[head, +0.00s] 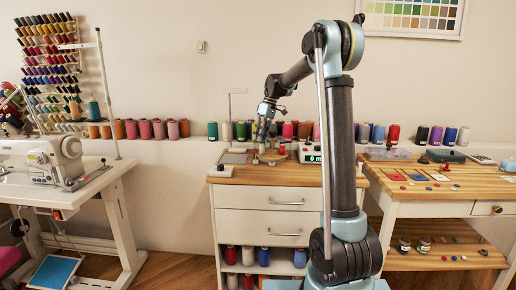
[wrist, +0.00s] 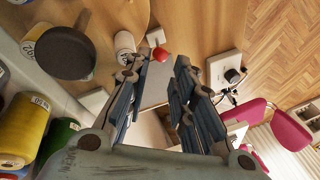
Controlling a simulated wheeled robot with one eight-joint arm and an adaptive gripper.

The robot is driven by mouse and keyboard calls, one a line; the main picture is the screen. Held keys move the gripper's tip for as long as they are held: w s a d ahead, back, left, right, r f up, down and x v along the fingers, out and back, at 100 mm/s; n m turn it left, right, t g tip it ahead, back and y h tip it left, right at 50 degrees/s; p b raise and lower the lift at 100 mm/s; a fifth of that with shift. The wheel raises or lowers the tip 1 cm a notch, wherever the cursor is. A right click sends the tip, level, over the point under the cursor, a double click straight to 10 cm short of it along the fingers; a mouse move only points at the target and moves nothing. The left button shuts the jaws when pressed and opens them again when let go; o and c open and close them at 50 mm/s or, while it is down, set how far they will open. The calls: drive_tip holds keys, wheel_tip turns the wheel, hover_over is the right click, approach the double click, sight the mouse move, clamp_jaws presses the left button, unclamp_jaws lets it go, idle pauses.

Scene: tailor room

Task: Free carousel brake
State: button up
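A red ball knob (wrist: 159,55), likely the brake's handle, shows in the wrist view next to a small white block (wrist: 156,36). It lies beyond the gap between my fingertips. The round wooden carousel (wrist: 120,12) fills the top left of that view. A dark brown disc (wrist: 66,53) and a white labelled spool (wrist: 125,43) are on or beside it. My gripper (wrist: 158,68) is open, with nothing seen between its fingers. In the head view my gripper (head: 264,138) hangs over the cabinet top, close to the carousel; contact with the knob cannot be told.
Yellow (wrist: 24,128) and green (wrist: 58,137) thread spools stand close on the left in the wrist view. In the head view a device with a display (head: 311,154) sits right of the carousel on the drawer cabinet (head: 262,196). A sewing machine (head: 55,160) stands left.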

drive_tip(key=shift+v, duration=1.8)
clamp_jaws()
drive_tip(key=s+d+f+n+t+y, duration=0.2)
drive_tip(key=s+d+n+t, duration=0.3)
drive_tip(key=n, duration=1.3)
drive_tip(key=s+d+f+n+t+y, duration=0.15)
drive_tip(key=s+d+n, duration=0.4)
drive_tip(key=n, duration=1.15)
drive_tip(key=shift+t+y, duration=0.25)
drive_tip(key=shift+t, duration=0.1)
drive_tip(key=x, duration=0.6)
drive_tip(key=s+x, duration=0.1)
drive_tip(key=x, duration=0.3)
drive_tip(key=shift+w+a, duration=0.1)
drive_tip(key=shift+a, duration=0.35)
drive_tip(key=shift+w+a, duration=0.7)
drive_tip(key=shift+a, duration=0.25)
drive_tip(key=shift+w+a+r, duration=0.1)
drive_tip(key=shift+w+a, duration=0.4)
drive_tip(key=shift+a, duration=0.15)
